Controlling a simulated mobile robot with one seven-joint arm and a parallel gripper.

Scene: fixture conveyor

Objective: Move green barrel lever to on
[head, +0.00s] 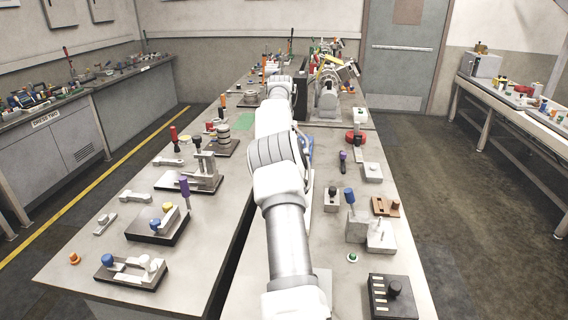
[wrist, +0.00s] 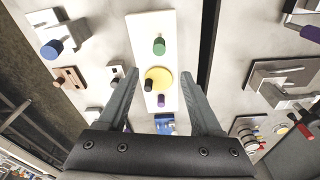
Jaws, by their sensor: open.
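In the wrist view a green barrel (wrist: 159,45) stands on a long white plate (wrist: 143,30), above a yellow disc (wrist: 160,79). A dark brown knob (wrist: 150,84) and a small purple piece (wrist: 161,101) show at the disc. My gripper (wrist: 158,76) is open and empty. Its fingers appear on either side of the plate, with the disc between the tips and the green barrel beyond them. I cannot tell the height of the fingers above the plate. In the head view my arm hides the gripper and the green barrel.
A blue-knobbed fixture (head: 357,220) stands right of my arm, with a dark slotted box (head: 380,296) nearer. A purple-handled fixture (head: 160,222) stands on the left bench. A dark gap separates the benches. A blue piece (wrist: 164,124) lies between the finger bases in the wrist view.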

